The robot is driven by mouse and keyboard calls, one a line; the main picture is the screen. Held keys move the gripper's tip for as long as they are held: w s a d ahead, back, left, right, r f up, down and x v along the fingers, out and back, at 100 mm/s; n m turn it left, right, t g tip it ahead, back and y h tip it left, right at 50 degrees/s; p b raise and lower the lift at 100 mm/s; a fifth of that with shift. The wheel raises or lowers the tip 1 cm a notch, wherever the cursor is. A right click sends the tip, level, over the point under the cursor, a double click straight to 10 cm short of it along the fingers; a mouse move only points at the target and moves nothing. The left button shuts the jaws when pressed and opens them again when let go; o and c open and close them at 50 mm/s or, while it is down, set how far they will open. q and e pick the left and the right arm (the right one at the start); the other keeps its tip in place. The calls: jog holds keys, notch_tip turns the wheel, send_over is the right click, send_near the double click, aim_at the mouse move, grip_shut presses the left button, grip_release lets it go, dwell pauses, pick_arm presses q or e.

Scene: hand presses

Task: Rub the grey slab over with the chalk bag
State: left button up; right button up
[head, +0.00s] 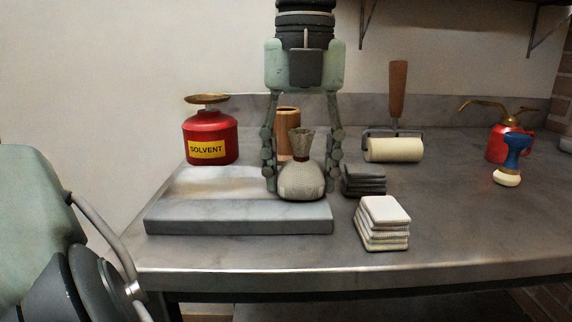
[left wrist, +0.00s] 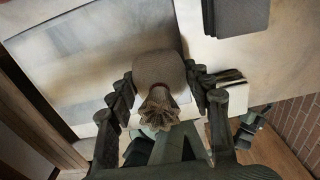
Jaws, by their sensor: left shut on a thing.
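The grey slab (head: 230,216) lies flat on the bench at the left, with a pale, whitish smear across the left and middle of its top. My left gripper (head: 298,180) comes down from above with its fingers on either side of the chalk bag (head: 301,181), a round, woven pouch with a gathered neck. The gripper is shut on the bag, which is upright at the slab's right end, on or just above its top; I cannot tell if it touches. In the left wrist view the bag (left wrist: 160,72) sits between both fingers, over the slab (left wrist: 90,50). My right gripper is out of view.
A red solvent can (head: 210,138) stands behind the slab, beside a brown cylinder (head: 287,117). Folded white cloths (head: 384,222) and dark cloths (head: 363,181) lie just right of the slab. A roller (head: 394,150) and red oil can (head: 504,146) stand farther right. The bench's front right is clear.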

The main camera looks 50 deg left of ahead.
aim_at(166, 200)
pick_arm(q)
jog(key=shift+w+d, duration=0.7)
jog(key=shift+w, duration=0.05)
jog(key=shift+s+d, duration=0.45)
jog(key=shift+d, duration=0.15)
jog(key=shift+s+a+b, duration=0.25)
jog(key=shift+s+a, duration=0.35)
jog(key=shift+s, duration=0.2)
jog(key=shift+s+a+b, duration=0.2)
jog(key=shift+s+a, duration=0.4)
jog(key=shift+s, duration=0.2)
jog(key=shift+s+a+b, duration=0.3)
jog(key=shift+s+a, duration=0.9)
jog(key=shift+s, duration=0.25)
jog(key=shift+s+a+f+b, duration=0.1)
jog(key=shift+s+a+b, duration=0.35)
jog(key=shift+s+a, duration=0.35)
jog(key=shift+s+a+b, duration=0.45)
jog(key=shift+s+a, duration=0.15)
jog(key=shift+s, duration=0.35)
jog(key=shift+s+a+b, duration=0.55)
jog(key=shift+s+a, duration=0.4)
jog(key=shift+s, duration=0.25)
jog(key=shift+s+a+b, duration=0.4)
jog(key=shift+s+b, duration=0.05)
jog(key=shift+s, duration=0.05)
jog(key=shift+s+a+b, duration=0.55)
jog(key=shift+s+a, duration=0.2)
jog(key=shift+s, duration=0.25)
